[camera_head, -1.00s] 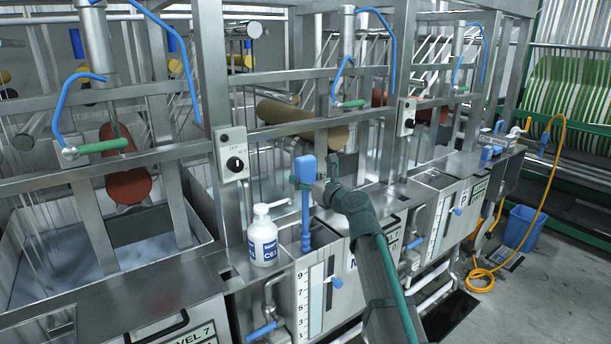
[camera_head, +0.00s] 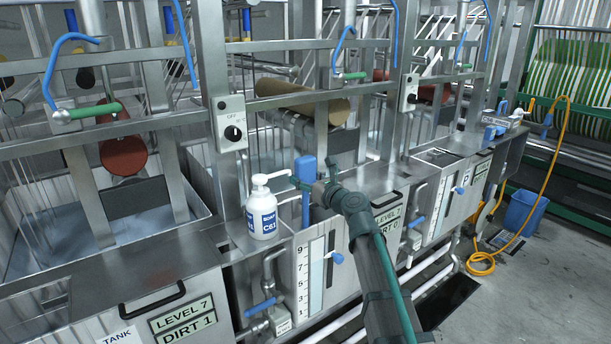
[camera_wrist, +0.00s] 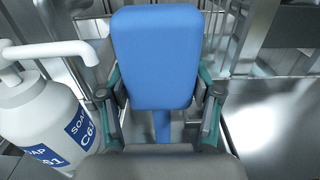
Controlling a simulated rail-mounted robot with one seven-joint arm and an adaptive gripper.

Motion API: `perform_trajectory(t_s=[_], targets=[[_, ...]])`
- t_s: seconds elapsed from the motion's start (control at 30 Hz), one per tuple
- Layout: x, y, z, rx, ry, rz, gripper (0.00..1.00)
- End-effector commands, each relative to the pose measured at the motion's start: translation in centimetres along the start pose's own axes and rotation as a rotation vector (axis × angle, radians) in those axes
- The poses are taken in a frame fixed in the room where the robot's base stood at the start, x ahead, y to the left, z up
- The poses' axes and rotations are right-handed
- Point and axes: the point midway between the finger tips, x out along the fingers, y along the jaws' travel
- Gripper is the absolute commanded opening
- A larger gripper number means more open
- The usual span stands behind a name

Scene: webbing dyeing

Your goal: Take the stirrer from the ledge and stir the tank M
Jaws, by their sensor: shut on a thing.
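The stirrer (camera_head: 305,169) is blue, with a block-shaped top and a thin shaft. In the wrist view the blue block (camera_wrist: 156,57) stands between my two fingers (camera_wrist: 160,105). The shaft goes down into the opening of the tank (camera_head: 309,275) with the level gauge, and its lower end is hidden behind the front rim. My arm covers part of this tank's front, including its letter.
A white soap bottle (camera_head: 262,210) stands close left of the stirrer, and it also fills the left of the wrist view (camera_wrist: 45,120). A steel frame (camera_head: 330,95) with a switch box (camera_head: 230,124) rises behind. A yellow hose (camera_head: 483,262) lies on the floor at right.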

Motion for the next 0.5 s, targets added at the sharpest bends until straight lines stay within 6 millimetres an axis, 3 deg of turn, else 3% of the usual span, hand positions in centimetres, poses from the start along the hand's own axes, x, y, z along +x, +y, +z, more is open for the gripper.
perform_trajectory(t_s=[0.5], targets=[[0.0, 0.0, -5.0, 0.002, -0.001, 0.000, 0.23]])
